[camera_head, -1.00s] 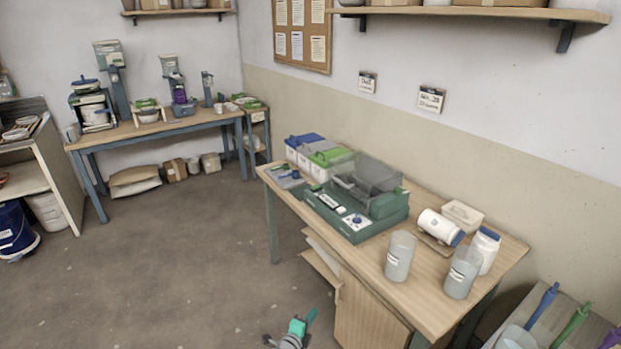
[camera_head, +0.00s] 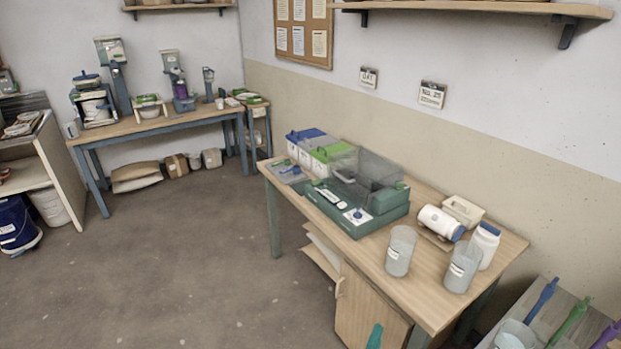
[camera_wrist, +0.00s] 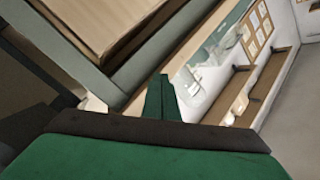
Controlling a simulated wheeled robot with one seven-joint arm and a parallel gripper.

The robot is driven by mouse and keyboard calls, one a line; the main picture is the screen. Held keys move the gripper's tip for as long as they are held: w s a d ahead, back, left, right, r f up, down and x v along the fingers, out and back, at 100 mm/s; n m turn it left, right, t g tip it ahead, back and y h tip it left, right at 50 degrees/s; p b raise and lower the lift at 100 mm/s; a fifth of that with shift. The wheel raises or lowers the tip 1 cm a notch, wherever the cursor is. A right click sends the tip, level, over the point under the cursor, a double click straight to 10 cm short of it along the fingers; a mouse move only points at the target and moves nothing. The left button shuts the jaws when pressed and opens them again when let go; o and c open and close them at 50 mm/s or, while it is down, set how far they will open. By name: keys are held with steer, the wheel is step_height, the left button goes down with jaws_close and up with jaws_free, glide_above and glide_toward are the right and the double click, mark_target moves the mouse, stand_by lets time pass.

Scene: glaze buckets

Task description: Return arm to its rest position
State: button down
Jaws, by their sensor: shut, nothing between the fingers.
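My gripper (camera_wrist: 161,98) shows in the wrist view as green fingers pressed together, with nothing between them. In the head view only a small teal piece of my arm (camera_head: 375,337) shows at the bottom edge, in front of the wooden cabinet (camera_head: 366,305) under the worktable. The wrist view is tilted, with wooden and grey-green furniture parts close to the gripper at the upper left. Most of my arm is out of view.
The worktable (camera_head: 440,290) holds a green device (camera_head: 350,219), two grey beakers (camera_head: 401,250) (camera_head: 462,268) and white jars (camera_head: 485,245). A rack with coloured handles (camera_head: 568,325) stands at the lower right. The floor (camera_head: 180,270) to the left is clear.

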steer(key=s+a+r+n+y, duration=0.25)
steer(key=s+n, duration=0.35)
steer(key=s, duration=0.7)
steer(key=s+a+r+n+y, duration=0.1)
steer(key=s+a+n+y, duration=0.3)
steer(key=s, duration=0.9)
steer(key=s+a+r+n, duration=0.2)
steer(key=s+a+r, duration=0.3)
steer(key=s+a, duration=0.2)
steer(key=s+a+r+n+g+y, duration=0.1)
steer(key=s+a+r, duration=0.5)
steer(key=s, duration=0.6)
steer(key=shift+a+r+n, duration=0.2)
steer(key=shift+a+n, duration=0.4)
steer(key=shift+n, duration=0.2)
